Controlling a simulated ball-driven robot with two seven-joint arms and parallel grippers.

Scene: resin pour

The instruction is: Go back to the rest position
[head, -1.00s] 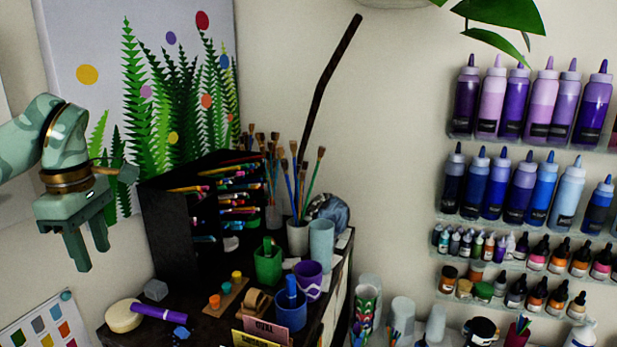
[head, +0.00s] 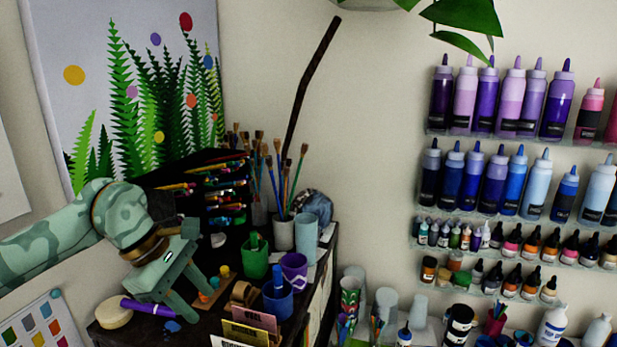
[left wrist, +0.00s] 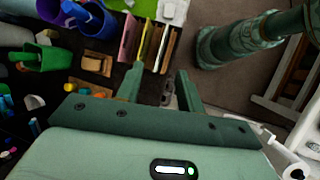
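My left gripper (head: 189,305) is in the lower left of the head view, in front of the dark desk with art supplies (head: 105,341). Its two green fingers point down and stand apart with nothing between them. In the left wrist view the fingers of the left gripper (left wrist: 160,85) are also spread and empty, with the desk's edge and the floor below. My right gripper does not show in either view.
The desk holds a green cup (head: 254,264), a purple cup (head: 294,272), a blue cup (head: 278,303), a purple roll (head: 146,307) and a brush jar (head: 284,235). Wall shelves with paint bottles (head: 494,185) are at the right. A stool-like wooden frame (left wrist: 283,88) stands on the floor.

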